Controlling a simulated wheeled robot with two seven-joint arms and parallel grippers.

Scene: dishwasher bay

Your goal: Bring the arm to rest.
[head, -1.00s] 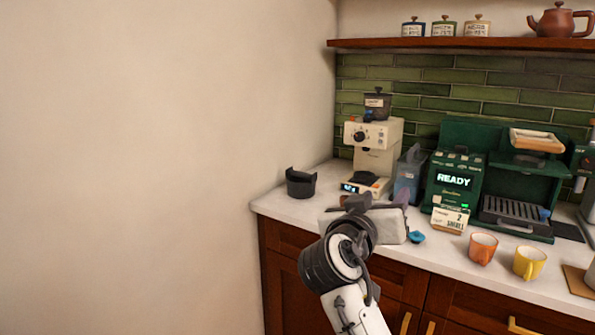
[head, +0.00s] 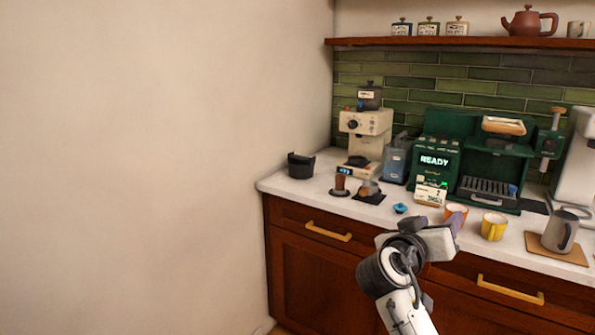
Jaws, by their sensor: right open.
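My right gripper (head: 455,232) is at the end of my white and black right arm, in front of the counter's front edge. Its jaws are open and I see nothing held in them. It overlaps the lower part of an orange mug (head: 456,212) in the picture; I cannot tell how far apart they are. My left gripper is not in view.
On the white counter (head: 312,196) stand a black bin (head: 301,166), a cream grinder (head: 366,136), a green coffee machine marked READY (head: 434,161), a yellow mug (head: 494,227) and a grey jug (head: 560,231). A tamper (head: 340,182) stands on a dark mat. Drawers with brass handles (head: 328,231) lie below.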

